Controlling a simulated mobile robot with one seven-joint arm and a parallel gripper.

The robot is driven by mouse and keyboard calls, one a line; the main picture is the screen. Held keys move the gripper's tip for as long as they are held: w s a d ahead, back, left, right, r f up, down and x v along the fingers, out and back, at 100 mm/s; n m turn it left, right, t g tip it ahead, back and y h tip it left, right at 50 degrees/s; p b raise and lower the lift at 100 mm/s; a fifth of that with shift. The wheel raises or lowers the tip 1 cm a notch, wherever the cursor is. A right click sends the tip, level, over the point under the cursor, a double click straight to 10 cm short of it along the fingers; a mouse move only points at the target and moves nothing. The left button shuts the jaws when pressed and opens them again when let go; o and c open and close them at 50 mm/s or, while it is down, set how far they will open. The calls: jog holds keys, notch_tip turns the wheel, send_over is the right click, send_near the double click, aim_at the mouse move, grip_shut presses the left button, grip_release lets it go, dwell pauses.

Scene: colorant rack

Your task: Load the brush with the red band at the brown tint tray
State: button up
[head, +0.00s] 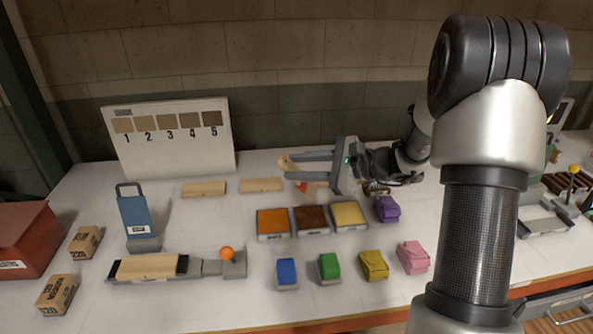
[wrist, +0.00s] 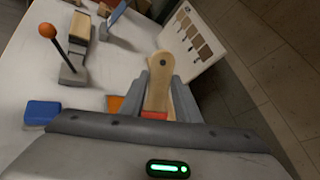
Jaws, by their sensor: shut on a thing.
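My gripper (head: 290,168) is shut on a brush with a pale wooden handle (head: 284,160) and a red band (head: 301,186). It holds the brush above the table, behind the row of tint trays. In the wrist view the brush handle (wrist: 158,82) lies between the two fingers, with the red band (wrist: 154,115) near the gripper body; its bristles are hidden there. The brown tint tray (head: 310,231) stands between an orange tray (head: 273,234) and a yellow-tan tray (head: 348,228), in front of the brush. The brown tray is hidden in the wrist view.
Blue (head: 287,273), green (head: 329,267), yellow (head: 373,264), pink (head: 412,257) and purple (head: 387,209) blocks stand around the trays. Wooden strips (head: 204,189) lie behind on the left, before a numbered shade board (head: 170,160). An orange ball (head: 227,253) tops a fixture at front left.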

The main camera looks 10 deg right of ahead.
jog(key=shift+f+b, duration=1.75)
jog(key=shift+f, duration=1.2)
jog(key=shift+f+b, duration=0.6)
jog(key=shift+b, duration=0.05)
jog(key=shift+r, duration=0.1)
jog(key=shift+r+p, duration=2.1)
jog(key=shift+r, duration=1.35)
